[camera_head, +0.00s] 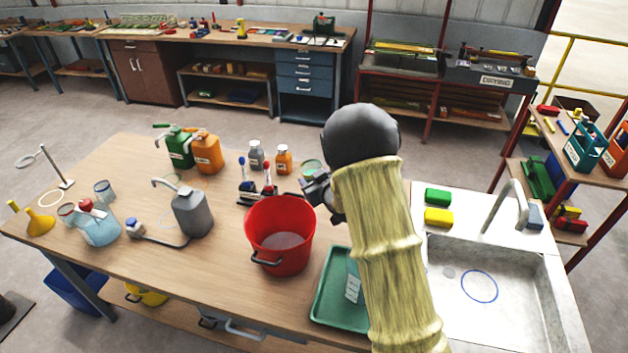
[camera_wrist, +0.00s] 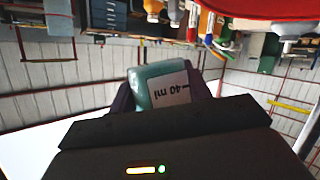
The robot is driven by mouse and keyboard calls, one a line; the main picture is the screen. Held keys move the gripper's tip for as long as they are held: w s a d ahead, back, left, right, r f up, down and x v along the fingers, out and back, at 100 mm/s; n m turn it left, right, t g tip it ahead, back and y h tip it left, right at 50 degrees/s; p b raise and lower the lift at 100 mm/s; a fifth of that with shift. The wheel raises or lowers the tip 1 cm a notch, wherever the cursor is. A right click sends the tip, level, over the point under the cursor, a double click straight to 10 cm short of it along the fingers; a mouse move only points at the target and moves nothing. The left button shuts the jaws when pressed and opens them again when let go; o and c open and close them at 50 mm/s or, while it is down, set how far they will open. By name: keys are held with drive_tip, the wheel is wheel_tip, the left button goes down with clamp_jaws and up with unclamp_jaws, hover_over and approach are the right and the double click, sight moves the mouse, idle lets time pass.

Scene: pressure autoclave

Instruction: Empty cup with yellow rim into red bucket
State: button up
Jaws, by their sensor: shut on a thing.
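My gripper (camera_head: 314,190) is shut on a teal cup (camera_wrist: 163,88) with a white label, whose text reads upside down in the inverted wrist view. In the head view a cup with a yellow-green rim (camera_head: 310,167) shows just beyond my gripper and seems to be this held cup; my arm hides part of it. The red bucket (camera_head: 280,232) stands on the table just left of and nearer than my gripper. Its floor looks pale grey. The bucket also shows as a red edge in the wrist view (camera_wrist: 270,8). The cup's contents cannot be seen.
A green tray (camera_head: 329,300) with a labelled blue item (camera_head: 353,283) lies right of the bucket, partly behind my arm. A grey can (camera_head: 193,214), small bottles (camera_head: 284,160) and a rack with red and blue tools (camera_head: 250,196) stand nearby. A sink (camera_head: 490,290) is at right.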

sight(308, 166)
drive_tip(key=shift+s+a+r+n, duration=0.15)
drive_tip(key=shift+a+r, duration=0.05)
drive_tip(key=shift+r, duration=0.6)
drive_tip(key=shift+s+a+r+n, duration=0.1)
drive_tip(key=shift+a+r+n, duration=0.1)
drive_tip(key=shift+r, duration=0.6)
drive_tip(key=shift+s+a+r+n+t+h+b, duration=0.15)
drive_tip(key=shift+r+n+t+b, duration=0.1)
drive_tip(key=shift+r, duration=0.35)
drive_tip(key=shift+s+a+r+n+t+h+b, duration=0.1)
drive_tip(key=shift+a+r+n+t+h+b, duration=0.1)
drive_tip(key=shift+r, duration=0.35)
drive_tip(key=shift+f+b, duration=0.15)
drive_tip(key=shift+b, duration=0.15)
drive_tip(key=shift+w+d+f+n+t+b, duration=0.1)
drive_tip(key=shift+f+n+t+b, duration=0.2)
drive_tip(key=shift+b, duration=0.55)
drive_tip(key=shift+w+d+f+n+t+b, duration=0.15)
drive_tip(key=shift+f+b, duration=0.25)
drive_tip(key=shift+b, duration=0.4)
drive_tip(key=shift+d+f+n+t+h+b, duration=0.1)
drive_tip(key=shift+f+n+t+h+b, duration=0.65)
drive_tip(key=shift+b, duration=1.65)
drive_tip(key=shift+n+y+b, duration=0.3)
drive_tip(key=shift+n+b, duration=0.9)
drive_tip(key=shift+b, duration=0.95)
drive_tip(key=shift+n+t+b, duration=0.55)
drive_tip(key=shift+n+b, duration=0.35)
drive_tip(key=shift+b, duration=0.65)
